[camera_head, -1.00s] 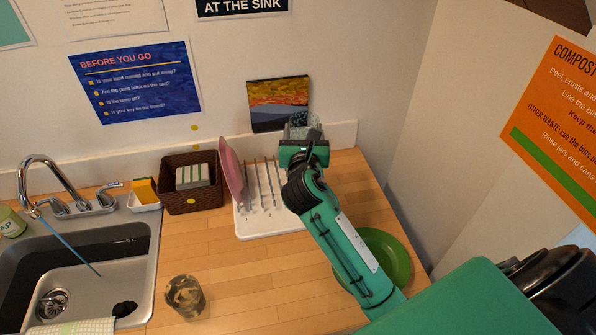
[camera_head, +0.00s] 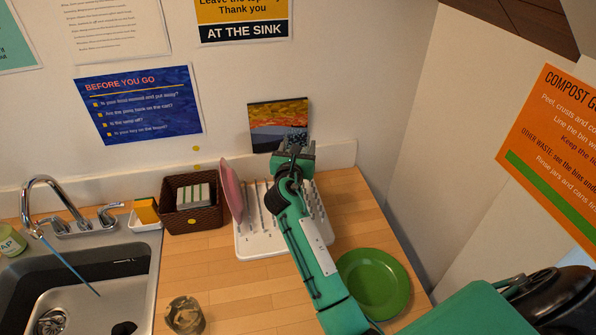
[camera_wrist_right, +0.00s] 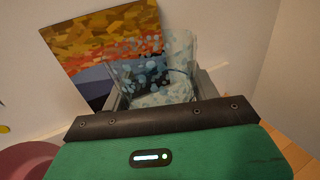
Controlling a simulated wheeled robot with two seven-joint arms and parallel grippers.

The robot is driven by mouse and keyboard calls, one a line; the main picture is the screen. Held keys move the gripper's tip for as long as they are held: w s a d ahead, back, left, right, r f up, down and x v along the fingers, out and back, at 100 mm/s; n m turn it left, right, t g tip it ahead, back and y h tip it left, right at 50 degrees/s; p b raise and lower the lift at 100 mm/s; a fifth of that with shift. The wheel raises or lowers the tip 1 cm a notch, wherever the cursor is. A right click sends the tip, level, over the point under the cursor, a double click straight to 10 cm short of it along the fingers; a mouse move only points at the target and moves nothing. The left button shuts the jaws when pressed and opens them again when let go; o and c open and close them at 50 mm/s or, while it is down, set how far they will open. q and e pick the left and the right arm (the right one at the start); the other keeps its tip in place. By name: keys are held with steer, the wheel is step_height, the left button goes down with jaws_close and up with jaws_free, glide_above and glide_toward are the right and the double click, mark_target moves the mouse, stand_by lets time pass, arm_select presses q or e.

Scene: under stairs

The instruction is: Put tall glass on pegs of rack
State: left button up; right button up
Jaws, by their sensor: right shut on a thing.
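My right gripper (camera_head: 292,155) is shut on a clear tall glass with pale blue spots. The glass (camera_wrist_right: 150,82) shows between the fingers in the right wrist view, tilted in the picture. In the head view it shows only in small part behind the gripper (camera_head: 297,136). The white rack (camera_head: 262,243) stands on the counter below, with slats on its left part and short pegs (camera_head: 314,203) on its right part. My right arm hides the middle of the rack. The glass appears raised above the rack's back. My left gripper is not in view.
A pink plate (camera_head: 231,190) stands in the rack's left end. A brown basket (camera_head: 192,221) is left of it. A green plate (camera_head: 373,284) lies right of the rack. Another glass (camera_head: 185,316) stands front left, beside the sink (camera_head: 100,290). A picture (camera_head: 278,124) leans at the wall.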

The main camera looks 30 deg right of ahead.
step_height(320, 180, down, 9)
steer(key=shift+r, duration=0.1)
stand_by(0.3)
steer(key=shift+f, duration=0.2)
steer(key=o, duration=1.7)
